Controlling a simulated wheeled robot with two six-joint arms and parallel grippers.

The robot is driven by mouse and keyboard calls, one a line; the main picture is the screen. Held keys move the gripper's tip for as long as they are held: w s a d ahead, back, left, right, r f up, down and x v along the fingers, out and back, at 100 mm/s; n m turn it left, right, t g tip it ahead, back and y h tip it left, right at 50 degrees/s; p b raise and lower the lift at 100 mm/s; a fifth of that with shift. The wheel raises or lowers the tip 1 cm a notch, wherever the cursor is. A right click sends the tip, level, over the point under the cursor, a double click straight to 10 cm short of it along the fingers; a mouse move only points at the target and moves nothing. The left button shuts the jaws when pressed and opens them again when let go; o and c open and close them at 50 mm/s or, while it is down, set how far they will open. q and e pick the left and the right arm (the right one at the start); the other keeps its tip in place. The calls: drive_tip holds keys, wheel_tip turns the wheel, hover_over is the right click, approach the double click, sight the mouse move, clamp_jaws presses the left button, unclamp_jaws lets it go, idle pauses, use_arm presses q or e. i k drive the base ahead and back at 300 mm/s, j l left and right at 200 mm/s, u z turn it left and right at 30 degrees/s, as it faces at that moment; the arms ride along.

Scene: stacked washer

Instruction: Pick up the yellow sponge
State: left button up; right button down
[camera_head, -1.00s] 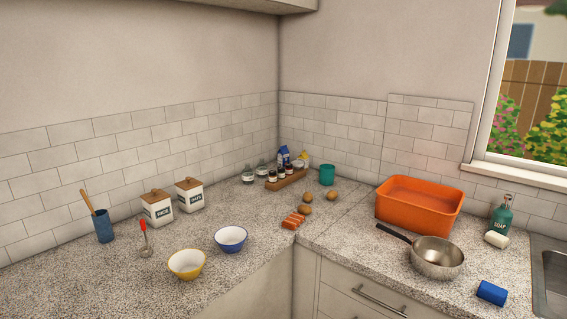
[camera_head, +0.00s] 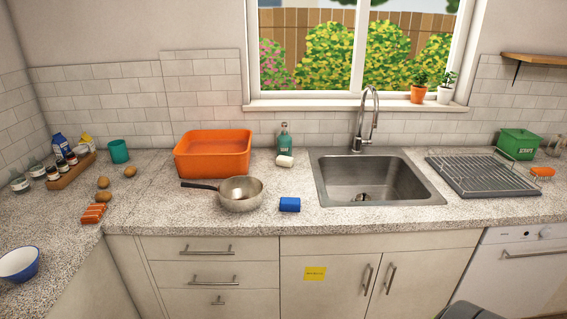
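A blue block (camera_head: 290,204), perhaps a sponge or cloth, lies on the counter left of the sink. A small orange block (camera_head: 542,172) lies at the far right beside the dish rack. A white rounded piece (camera_head: 284,161) lies in front of the green soap bottle (camera_head: 284,138). Neither of my grippers is in view.
An orange basin (camera_head: 213,153) and a steel pan (camera_head: 240,194) stand left of the sink (camera_head: 372,180). A dish rack (camera_head: 484,174) and a green box (camera_head: 518,144) are on the right. A dark shape at the bottom right edge is unclear. Counter front right of the sink is clear.

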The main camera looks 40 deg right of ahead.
sight(281, 161)
drive_tip(key=z, duration=1.35)
